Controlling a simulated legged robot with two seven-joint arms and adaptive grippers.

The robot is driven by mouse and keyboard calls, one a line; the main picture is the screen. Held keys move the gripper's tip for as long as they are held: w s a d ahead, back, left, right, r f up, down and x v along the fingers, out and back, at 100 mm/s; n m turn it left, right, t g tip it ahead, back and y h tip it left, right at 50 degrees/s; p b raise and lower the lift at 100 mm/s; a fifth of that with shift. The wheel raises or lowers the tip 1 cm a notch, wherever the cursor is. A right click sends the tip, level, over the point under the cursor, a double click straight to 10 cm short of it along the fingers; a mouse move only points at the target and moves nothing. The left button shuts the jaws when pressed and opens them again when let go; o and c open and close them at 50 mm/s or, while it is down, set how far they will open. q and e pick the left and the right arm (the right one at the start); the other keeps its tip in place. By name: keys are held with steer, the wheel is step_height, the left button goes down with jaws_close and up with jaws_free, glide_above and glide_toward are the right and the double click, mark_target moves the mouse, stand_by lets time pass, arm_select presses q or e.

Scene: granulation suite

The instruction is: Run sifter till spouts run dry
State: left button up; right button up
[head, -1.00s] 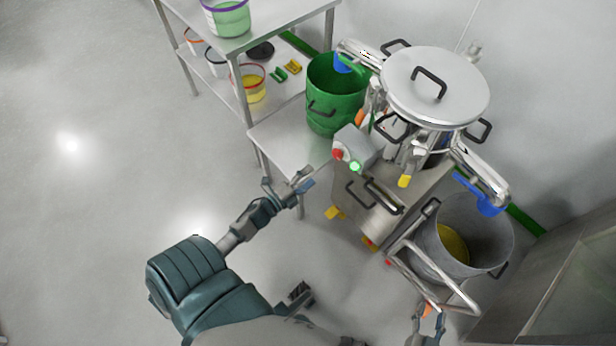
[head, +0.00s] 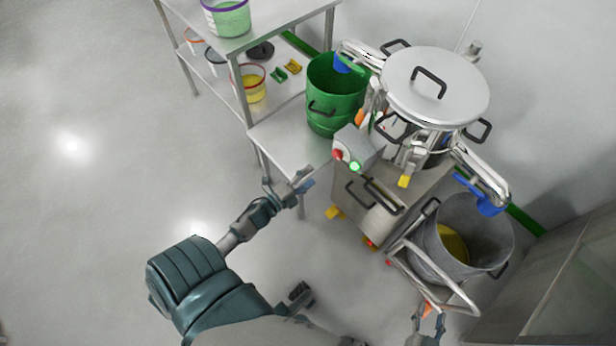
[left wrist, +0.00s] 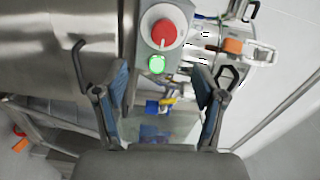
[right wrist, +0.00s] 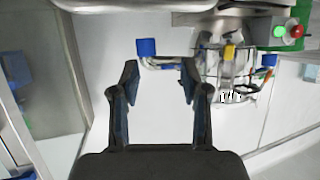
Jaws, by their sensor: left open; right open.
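The sifter (head: 425,90), a round steel body with a domed lid, stands on a steel cabinet. Its control box carries a lit green button (head: 354,166) and a red knob (head: 338,154); both show large in the left wrist view (left wrist: 157,64). One blue-tipped spout (head: 342,64) is over a green bin (head: 333,100). The other spout (head: 490,206) is over a grey bin (head: 430,232) with yellow material inside. My left gripper (head: 305,180) is open and empty, short of the control box. My right gripper (head: 430,310) is open and empty beside the grey bin's cart frame.
A steel shelf (head: 262,40) at the upper left holds pails of coloured material. A lower steel table (head: 285,135) bears the green bin. A steel cabinet with a glass front (head: 570,290) stands at the lower right. Floor at left is clear.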

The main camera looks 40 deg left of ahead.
mark_target(335, 156)
stand_by(0.5)
